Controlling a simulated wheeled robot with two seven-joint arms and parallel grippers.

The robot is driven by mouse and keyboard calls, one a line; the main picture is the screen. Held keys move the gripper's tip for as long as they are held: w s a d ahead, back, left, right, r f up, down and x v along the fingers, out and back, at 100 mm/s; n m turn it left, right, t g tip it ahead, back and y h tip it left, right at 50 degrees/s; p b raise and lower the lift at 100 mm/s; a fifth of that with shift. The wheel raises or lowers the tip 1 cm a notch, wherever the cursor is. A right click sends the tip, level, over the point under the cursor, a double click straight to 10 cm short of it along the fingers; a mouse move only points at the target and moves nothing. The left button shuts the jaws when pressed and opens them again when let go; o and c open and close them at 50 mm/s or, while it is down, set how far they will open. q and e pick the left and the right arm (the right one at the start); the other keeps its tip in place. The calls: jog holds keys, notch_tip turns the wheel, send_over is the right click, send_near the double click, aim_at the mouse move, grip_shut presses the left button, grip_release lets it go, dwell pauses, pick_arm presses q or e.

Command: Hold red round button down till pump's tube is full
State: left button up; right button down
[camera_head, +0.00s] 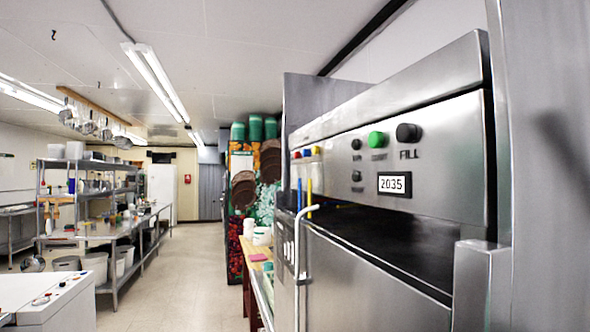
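Below the buttons are an upright blue tube (299,194) and a yellow tube (309,191). I cannot make out a red-filled tube. Neither of my grippers shows in this view, and nothing is seen touching the red button.
The steel machine (375,285) fills the right, with a green button (377,139), a black FILL button (408,132) and a display (394,184) reading 2035. A white bent pipe (299,240) stands at its left front. Open floor (180,280) lies left, beyond a white cabinet (50,295).

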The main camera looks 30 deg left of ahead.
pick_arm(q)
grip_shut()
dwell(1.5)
